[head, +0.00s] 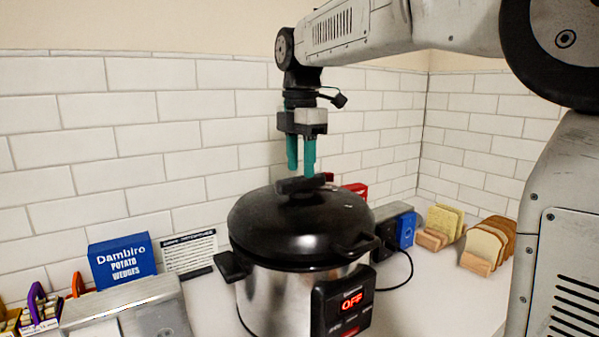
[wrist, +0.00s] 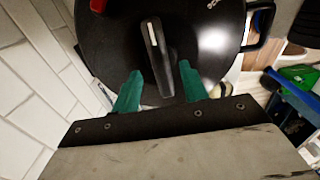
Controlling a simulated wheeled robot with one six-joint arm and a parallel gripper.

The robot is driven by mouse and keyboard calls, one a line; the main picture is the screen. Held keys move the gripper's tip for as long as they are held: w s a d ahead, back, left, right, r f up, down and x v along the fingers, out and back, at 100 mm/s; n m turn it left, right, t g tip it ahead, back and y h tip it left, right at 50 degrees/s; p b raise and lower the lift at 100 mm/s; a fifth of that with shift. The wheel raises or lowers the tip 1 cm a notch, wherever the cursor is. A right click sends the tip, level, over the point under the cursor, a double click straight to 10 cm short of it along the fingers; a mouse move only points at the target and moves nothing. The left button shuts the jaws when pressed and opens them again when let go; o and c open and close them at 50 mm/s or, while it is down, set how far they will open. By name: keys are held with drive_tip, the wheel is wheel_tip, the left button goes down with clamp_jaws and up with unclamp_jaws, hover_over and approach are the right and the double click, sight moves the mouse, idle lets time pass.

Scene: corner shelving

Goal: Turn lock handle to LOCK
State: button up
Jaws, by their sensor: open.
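A steel cooker (head: 285,300) with a black domed lid (head: 270,220) stands on the counter. A black bar-shaped lock handle (head: 302,184) sits on top of the lid; it also shows in the wrist view (wrist: 158,50), with a pale line along it. My gripper (head: 300,172) points down at the handle with teal fingers apart. In the wrist view my gripper (wrist: 160,68) has one finger on each side of the handle's near end. I cannot tell whether they touch it. No lock marking is readable.
The cooker's panel (head: 345,302) reads OFF. A blue potato wedges box (head: 122,260) and a printed card (head: 190,253) stand to the left. Bread slices (head: 487,245) stand to the right. White tiled walls close off the back and right.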

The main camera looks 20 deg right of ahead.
sight(301, 183)
drive_tip(key=shift+f, duration=1.3)
drive_tip(key=shift+s, duration=0.1)
clamp_jaws()
drive_tip(key=shift+m, duration=0.3)
drive_tip(key=m, duration=1.1)
drive_tip(key=shift+m, duration=0.3)
